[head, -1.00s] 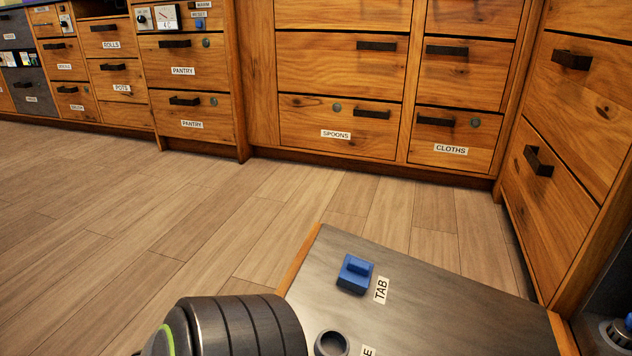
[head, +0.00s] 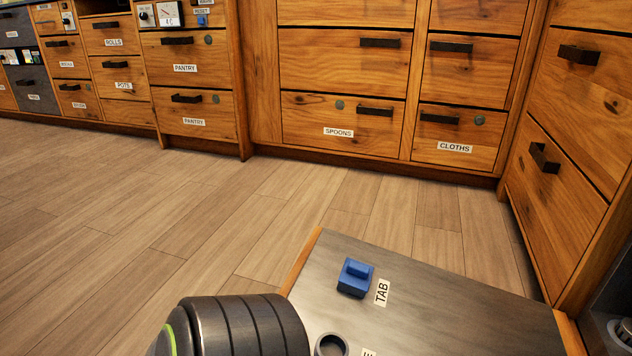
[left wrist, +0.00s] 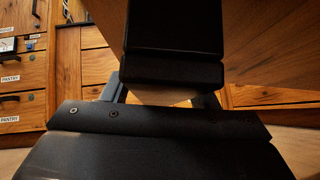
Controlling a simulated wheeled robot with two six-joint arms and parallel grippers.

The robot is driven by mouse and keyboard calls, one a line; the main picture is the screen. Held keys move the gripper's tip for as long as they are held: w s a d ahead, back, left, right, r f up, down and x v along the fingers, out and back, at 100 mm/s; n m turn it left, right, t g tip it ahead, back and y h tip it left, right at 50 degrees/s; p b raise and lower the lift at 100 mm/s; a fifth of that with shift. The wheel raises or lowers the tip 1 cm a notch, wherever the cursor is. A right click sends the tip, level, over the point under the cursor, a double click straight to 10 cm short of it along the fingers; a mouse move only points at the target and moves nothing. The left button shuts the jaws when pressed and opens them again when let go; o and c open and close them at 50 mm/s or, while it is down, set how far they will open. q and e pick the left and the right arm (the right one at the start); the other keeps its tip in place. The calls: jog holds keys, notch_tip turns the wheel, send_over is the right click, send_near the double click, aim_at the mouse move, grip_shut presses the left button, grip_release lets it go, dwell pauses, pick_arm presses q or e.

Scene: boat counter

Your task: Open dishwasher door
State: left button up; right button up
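The dishwasher door (head: 450,290) appears to be the metal panel with wooden edges at the bottom right of the head view. It is tipped open, with its grey inner face up, a blue tab piece (head: 356,277), a "TAB" label and a round dark cap (head: 331,345). My left arm reaches in at the bottom beside the door's left edge. Its gripper is hidden in the head view. In the left wrist view my left gripper (left wrist: 160,97) is at a dark bar (left wrist: 175,65) close to a wooden surface; its grip is unclear. My right gripper is not in view.
Wooden drawers labelled spoons (head: 335,120) and cloths (head: 455,137) line the back. A drawer cabinet (head: 565,185) stands close to the door on the right. The plank floor (head: 130,220) is clear at left.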

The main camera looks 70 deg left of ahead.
pick_arm(q)
jog(key=shift+s, duration=0.1)
jog(key=shift+s+d+f+p, duration=0.1)
jog(key=shift+d+f+p, duration=0.05)
jog(key=shift+p, duration=0.2)
jog(key=s+d+p, duration=0.5)
jog(key=s+d, duration=0.2)
jog(key=s, duration=0.2)
jog(key=shift+s+d+f, duration=0.3)
jog(key=shift+s+d, duration=0.1)
